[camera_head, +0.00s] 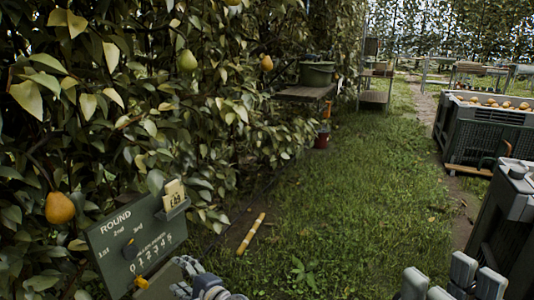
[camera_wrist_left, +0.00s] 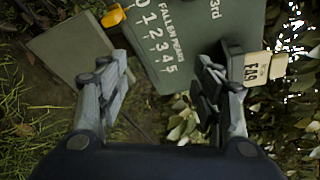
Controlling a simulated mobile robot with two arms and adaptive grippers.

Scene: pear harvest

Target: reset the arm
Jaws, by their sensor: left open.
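My left gripper (camera_head: 196,282) is at the bottom of the head view, just right of a green sign board (camera_head: 108,238). In the left wrist view the left gripper (camera_wrist_left: 160,92) is open, its two fingers wide apart with nothing between them.
Leafy branches with pears, one a ripe pear (camera_head: 60,208), fill the left side. A yellow stick (camera_head: 251,234) lies on the grass. A dark crate (camera_head: 467,133) holds pears at right. A bench (camera_head: 303,93) carries a green tub (camera_head: 317,73). The middle grass is mostly clear.

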